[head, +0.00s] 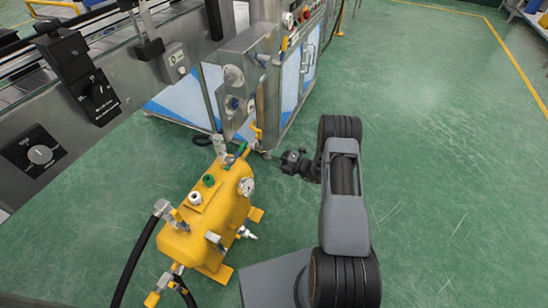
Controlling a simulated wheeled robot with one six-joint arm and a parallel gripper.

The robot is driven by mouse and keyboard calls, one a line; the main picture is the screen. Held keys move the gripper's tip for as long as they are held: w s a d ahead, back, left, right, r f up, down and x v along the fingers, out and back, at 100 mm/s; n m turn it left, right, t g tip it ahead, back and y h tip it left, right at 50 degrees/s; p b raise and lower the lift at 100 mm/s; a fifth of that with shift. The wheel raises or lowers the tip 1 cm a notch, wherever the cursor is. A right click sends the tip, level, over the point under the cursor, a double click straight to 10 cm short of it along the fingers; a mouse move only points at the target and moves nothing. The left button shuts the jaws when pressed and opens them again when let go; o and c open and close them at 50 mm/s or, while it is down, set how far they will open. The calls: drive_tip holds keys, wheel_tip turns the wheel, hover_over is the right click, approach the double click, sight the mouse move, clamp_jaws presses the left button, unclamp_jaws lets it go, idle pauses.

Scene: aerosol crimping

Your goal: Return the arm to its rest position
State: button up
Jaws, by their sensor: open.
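My arm rises from my grey base at the lower middle of the head view and bends forward, then left. My gripper (290,160) is at the end of the dark wrist, small in the picture. It is open, and I see nothing between its fingers. It hangs to the right of the yellow tank's upper end, near the foot of the crimping machine. I cannot judge its exact distance from either one.
A yellow tank (222,208) with valves, a gauge and black hoses stands left of my arm. Behind it is a steel machine cabinet (299,75) with blue-white panels. A conveyor with control boxes (92,97) fills the upper left. The green floor (440,180) at right is clear.

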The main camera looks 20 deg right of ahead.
drive_tip(key=shift+r, duration=0.1)
drive_tip(key=s+a+r+n+g+h+p, duration=0.1)
drive_tip(key=s+a+r+n+g+p, duration=0.25)
drive_tip(key=r+n, duration=0.5)
drive_tip(key=s+a+r+n+g+p, duration=0.2)
drive_tip(key=s+r+n+g+p, duration=0.25)
drive_tip(key=r, duration=0.75)
drive_tip(key=s+a+r+n+g+h+p, duration=0.1)
drive_tip(key=s+a+r+n+g+p, duration=0.15)
drive_tip(key=r+n+p, duration=0.45)
drive_tip(key=s+d+r+n+t+h+p, duration=0.1)
drive_tip(key=s+r+n+h+p, duration=0.5)
drive_tip(key=r+n, duration=0.6)
drive_tip(key=s+d+r+n+t+h+p, duration=0.1)
drive_tip(key=s+d+r+n+h+p, duration=0.3)
drive_tip(key=s+r+n, duration=0.6)
wheel_tip(320, 180, up, 5)
drive_tip(key=n+h+p, duration=0.1)
drive_tip(key=n+p, duration=0.1)
drive_tip(key=shift+d+h+p, duration=0.2)
drive_tip(key=shift+h+p, duration=0.1)
drive_tip(key=shift+h, duration=0.1)
